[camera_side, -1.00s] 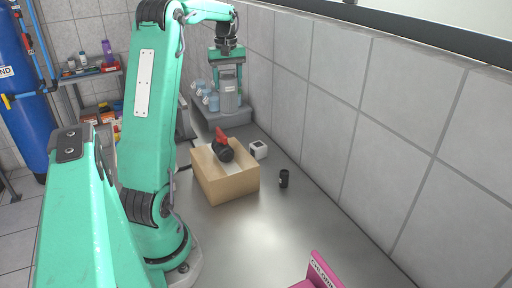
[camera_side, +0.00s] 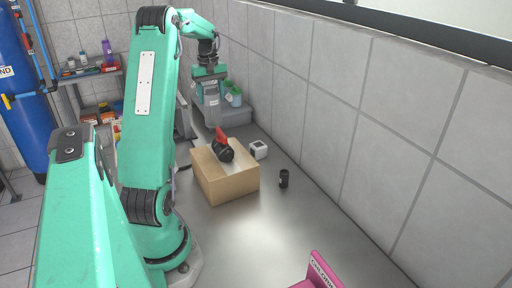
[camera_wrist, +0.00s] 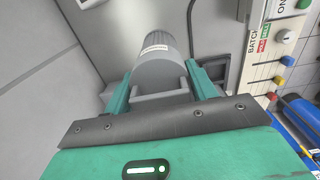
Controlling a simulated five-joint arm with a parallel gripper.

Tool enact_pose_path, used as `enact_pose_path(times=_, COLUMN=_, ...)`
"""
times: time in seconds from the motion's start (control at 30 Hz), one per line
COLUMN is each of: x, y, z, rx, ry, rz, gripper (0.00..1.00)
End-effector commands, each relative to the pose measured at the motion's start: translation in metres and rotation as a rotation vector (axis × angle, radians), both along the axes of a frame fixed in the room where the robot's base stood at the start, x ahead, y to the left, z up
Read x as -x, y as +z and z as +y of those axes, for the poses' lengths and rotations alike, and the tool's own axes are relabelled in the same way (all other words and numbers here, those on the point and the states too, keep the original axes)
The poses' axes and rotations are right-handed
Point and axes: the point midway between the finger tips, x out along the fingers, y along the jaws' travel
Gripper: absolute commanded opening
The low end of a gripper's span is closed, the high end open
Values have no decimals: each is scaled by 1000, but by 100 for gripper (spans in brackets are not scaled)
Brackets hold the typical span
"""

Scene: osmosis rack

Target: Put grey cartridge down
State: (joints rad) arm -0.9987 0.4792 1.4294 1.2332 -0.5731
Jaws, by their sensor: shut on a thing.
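The grey cartridge (camera_wrist: 157,72) is in the wrist view, with a dark ribbed end and a small white label. It sits between the two green fingers of my gripper (camera_wrist: 160,88), which is shut on it. In the side view my gripper (camera_side: 210,88) is at the back, over the grey ledge (camera_side: 236,115) by the tiled wall.
Small bottles (camera_side: 234,96) stand on the ledge close to my gripper. A cardboard box (camera_side: 228,184) with a black and red tool (camera_side: 222,149), a white cube (camera_side: 259,150) and a black cylinder (camera_side: 284,179) are nearer. A control panel (camera_wrist: 284,45) is at the right in the wrist view.

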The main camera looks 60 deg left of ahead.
Motion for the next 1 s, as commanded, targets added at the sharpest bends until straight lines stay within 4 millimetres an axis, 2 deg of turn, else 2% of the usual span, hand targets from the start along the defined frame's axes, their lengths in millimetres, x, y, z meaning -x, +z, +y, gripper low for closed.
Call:
enact_pose_path(times=0.17, x=0, y=-8, z=0, rx=0, ry=0, rz=0, gripper=17)
enact_pose_path(times=0.5, x=0, y=-46, z=0, rx=1, ry=0, rz=0, gripper=17)
enact_pose_path(times=0.8, x=0, y=-53, z=0, rx=0, ry=0, rz=0, gripper=17)
enact_pose_path(times=1.0, x=0, y=-73, z=0, rx=2, ry=0, rz=1, gripper=17)
